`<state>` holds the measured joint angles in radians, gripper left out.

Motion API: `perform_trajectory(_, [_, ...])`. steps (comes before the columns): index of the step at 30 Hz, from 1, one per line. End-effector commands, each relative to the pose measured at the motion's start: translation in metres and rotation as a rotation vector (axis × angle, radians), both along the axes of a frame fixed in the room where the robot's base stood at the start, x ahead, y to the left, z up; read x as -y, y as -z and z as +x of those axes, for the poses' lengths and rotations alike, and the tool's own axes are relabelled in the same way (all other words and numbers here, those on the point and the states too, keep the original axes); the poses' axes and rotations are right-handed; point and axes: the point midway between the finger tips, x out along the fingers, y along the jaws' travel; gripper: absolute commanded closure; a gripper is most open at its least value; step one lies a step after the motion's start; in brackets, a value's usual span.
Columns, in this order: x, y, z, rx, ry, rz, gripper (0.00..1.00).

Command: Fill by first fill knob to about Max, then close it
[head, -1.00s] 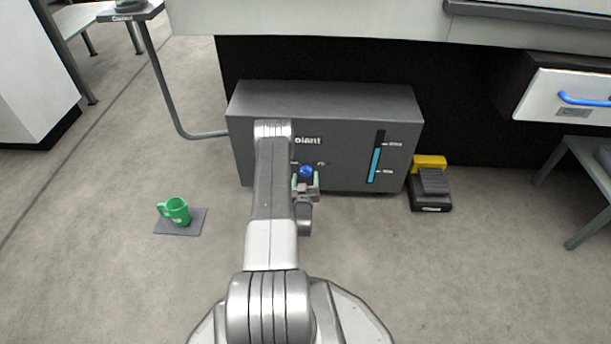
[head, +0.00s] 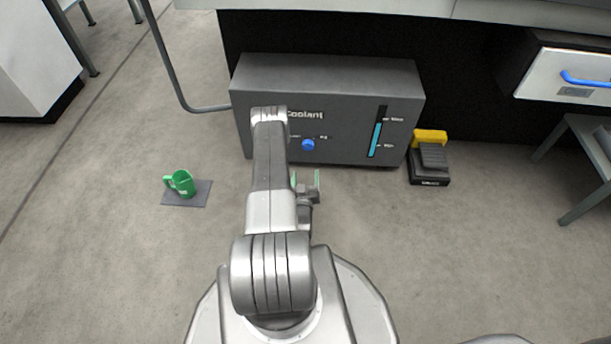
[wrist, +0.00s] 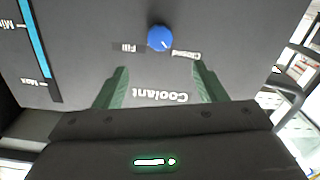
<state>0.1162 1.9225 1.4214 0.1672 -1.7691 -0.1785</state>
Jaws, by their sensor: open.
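The blue fill knob (head: 308,145) sits on the front of the grey coolant tank (head: 330,74). In the upside-down wrist view the knob (wrist: 160,38) lies between the Fill and Closed labels, its pale pointer mark towards Closed. The level gauge (head: 375,140) has a cyan column reaching about the Max mark; the gauge (wrist: 35,40) in the wrist view shows the cyan ending close to Max. My gripper (head: 305,180) is open and empty, in front of the tank and clear of the knob. Its green fingers (wrist: 160,68) show apart in the wrist view.
A yellow and black pedal (head: 430,160) is right of the tank. A drawer with a blue handle (head: 585,78) is at far right. The floor before the tank is clear.

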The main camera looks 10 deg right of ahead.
Motion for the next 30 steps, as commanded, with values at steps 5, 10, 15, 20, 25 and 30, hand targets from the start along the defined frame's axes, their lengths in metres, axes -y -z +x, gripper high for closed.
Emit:
perform_trajectory(5, [0.000,-0.003,0.000,0.005,0.001,0.014,0.35])
perform_trajectory(10, [0.005,-0.002,0.019,0.010,0.001,0.014,0.35])
perform_trajectory(15, [0.015,-0.001,0.052,0.011,0.002,0.015,0.35])
perform_trajectory(20, [0.024,-0.001,0.086,0.010,0.000,0.013,0.35])
perform_trajectory(25, [0.032,-0.001,0.113,0.010,0.001,0.014,0.35])
perform_trajectory(30, [0.036,-0.002,0.127,0.007,0.001,0.015,0.35])
